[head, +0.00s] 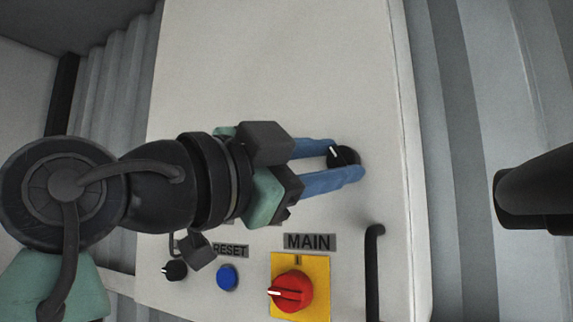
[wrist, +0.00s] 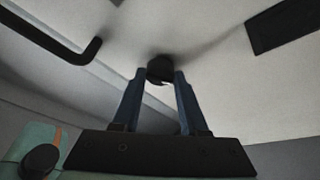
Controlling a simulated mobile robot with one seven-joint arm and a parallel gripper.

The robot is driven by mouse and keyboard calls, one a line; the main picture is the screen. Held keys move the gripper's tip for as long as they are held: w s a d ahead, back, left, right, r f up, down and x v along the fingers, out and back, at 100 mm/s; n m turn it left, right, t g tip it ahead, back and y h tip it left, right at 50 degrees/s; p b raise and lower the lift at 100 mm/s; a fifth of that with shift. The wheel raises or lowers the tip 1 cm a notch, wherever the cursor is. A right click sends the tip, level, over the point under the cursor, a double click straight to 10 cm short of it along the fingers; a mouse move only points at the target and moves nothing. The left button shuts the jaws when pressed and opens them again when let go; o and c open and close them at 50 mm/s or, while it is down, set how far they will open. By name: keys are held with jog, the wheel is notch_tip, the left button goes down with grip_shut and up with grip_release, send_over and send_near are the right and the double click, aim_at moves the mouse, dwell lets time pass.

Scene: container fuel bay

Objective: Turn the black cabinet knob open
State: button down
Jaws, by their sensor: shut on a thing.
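The black cabinet knob (head: 346,157) sits on the right part of the pale cabinet door (head: 290,60). It has a white mark on its upper left side. My gripper (head: 345,160) reaches it from the left, with one blue finger above the knob and one below. In the wrist view the knob (wrist: 160,68) is between the tips of my gripper (wrist: 160,76), which is shut on it. The fingers hide part of the knob's edge.
Below are a red MAIN switch (head: 292,290) on a yellow plate, a blue RESET button (head: 228,277) and a small black knob (head: 174,270). A black bar handle (head: 373,270) stands out at lower right, also seen in the wrist view (wrist: 70,40).

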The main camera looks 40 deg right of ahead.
jog(key=m, duration=0.2)
jog(key=m+g+y+p, duration=0.1)
jog(key=m, duration=0.1)
jog(key=shift+r, duration=0.3)
jog(key=shift+m+y+p, duration=0.5)
jog(key=shift+m, duration=0.7)
jog(key=shift+c, duration=2.2)
grip_release()
jog(key=shift+f, duration=0.1)
jog(key=shift+a, duration=0.3)
jog(key=a+b, duration=0.4)
jog(key=a, duration=0.8)
jog(key=shift+a+f, duration=0.2)
